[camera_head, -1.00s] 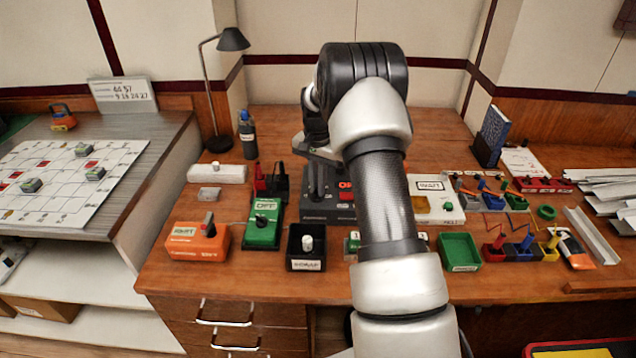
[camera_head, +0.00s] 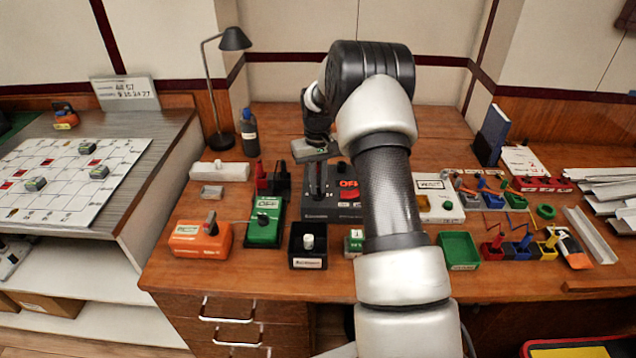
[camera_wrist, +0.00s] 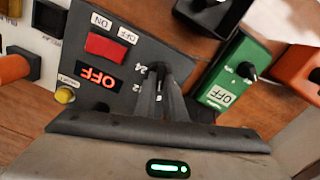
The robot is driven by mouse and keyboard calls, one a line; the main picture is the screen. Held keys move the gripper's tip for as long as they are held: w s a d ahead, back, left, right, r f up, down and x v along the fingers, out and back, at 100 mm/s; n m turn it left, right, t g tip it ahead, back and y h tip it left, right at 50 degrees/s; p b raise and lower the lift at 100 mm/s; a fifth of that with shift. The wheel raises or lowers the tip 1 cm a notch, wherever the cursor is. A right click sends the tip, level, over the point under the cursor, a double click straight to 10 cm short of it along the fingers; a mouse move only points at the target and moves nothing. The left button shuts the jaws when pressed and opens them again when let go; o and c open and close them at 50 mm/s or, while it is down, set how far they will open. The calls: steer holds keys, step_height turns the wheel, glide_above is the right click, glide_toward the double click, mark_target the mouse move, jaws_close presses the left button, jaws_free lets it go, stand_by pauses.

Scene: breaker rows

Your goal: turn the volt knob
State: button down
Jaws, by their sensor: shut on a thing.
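The dark grey panel (camera_head: 325,214) stands mid-table; it also fills the upper middle of the wrist view (camera_wrist: 152,42). It bears a red switch (camera_wrist: 106,47), a display reading OFF (camera_wrist: 100,77) and a small black knob (camera_wrist: 157,67) next to a "24" mark. I take this knob to be the volt knob. My gripper (camera_wrist: 160,78) points down at the panel, its fingers shut on the knob and hiding most of it.
A green box marked OFF (camera_head: 264,222), an orange box (camera_head: 200,238) and a black open bin (camera_head: 308,260) stand left and in front. A white box (camera_head: 438,197) and a green tray (camera_head: 459,250) are to the right. The wood behind the panel is clear.

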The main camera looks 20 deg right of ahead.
mark_target(318, 188)
steer(key=shift+n, duration=0.5)
steer(key=c, duration=1.8)
jaws_free()
steer(key=shift+r, duration=0.1)
step_height(318, 188, up, 17)
steer(key=shift+r+p, duration=0.2)
steer(key=shift+p, duration=0.65)
